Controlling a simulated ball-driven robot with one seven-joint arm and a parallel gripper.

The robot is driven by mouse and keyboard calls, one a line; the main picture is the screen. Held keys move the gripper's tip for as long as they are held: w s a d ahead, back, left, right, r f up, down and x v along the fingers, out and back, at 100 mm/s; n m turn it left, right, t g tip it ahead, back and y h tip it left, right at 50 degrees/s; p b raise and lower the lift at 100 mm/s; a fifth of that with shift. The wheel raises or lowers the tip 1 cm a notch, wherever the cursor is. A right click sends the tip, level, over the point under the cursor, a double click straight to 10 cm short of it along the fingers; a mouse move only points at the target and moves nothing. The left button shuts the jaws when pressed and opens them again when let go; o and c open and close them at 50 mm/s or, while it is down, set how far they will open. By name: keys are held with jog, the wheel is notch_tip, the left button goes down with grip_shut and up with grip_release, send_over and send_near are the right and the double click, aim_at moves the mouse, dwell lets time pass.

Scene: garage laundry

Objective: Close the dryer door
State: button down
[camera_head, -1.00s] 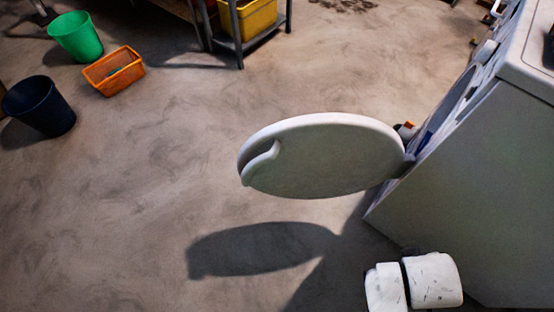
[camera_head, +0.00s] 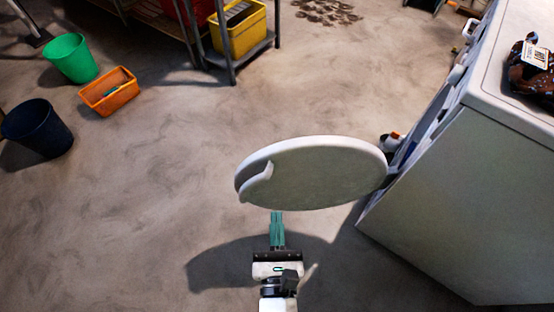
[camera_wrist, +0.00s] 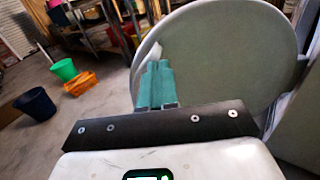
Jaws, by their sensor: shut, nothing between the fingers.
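The round white dryer door (camera_head: 320,172) stands wide open, hinged at its right edge to the white dryer (camera_head: 460,200). The curved handle recess is at its free left end. My gripper (camera_head: 277,216), with teal fingers, is just in front of the door's lower edge, left of its middle. The fingers are together and empty. In the wrist view the door (camera_wrist: 225,60) fills the upper right, and my gripper (camera_wrist: 157,70) overlaps its left edge near the handle. I cannot tell whether the fingers touch the door.
A green bucket (camera_head: 70,58), an orange basket (camera_head: 108,92) and a dark blue bucket (camera_head: 38,128) stand on the floor at left. A metal shelf (camera_head: 228,55) with a yellow bin (camera_head: 240,28) is at the back. A patterned item (camera_head: 530,72) lies on the dryer. The middle floor is clear.

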jog(key=b, duration=0.2)
send_near(270, 156)
jog(key=shift+n+y, duration=0.3)
jog(key=w, duration=0.7)
jog(key=shift+f, duration=0.1)
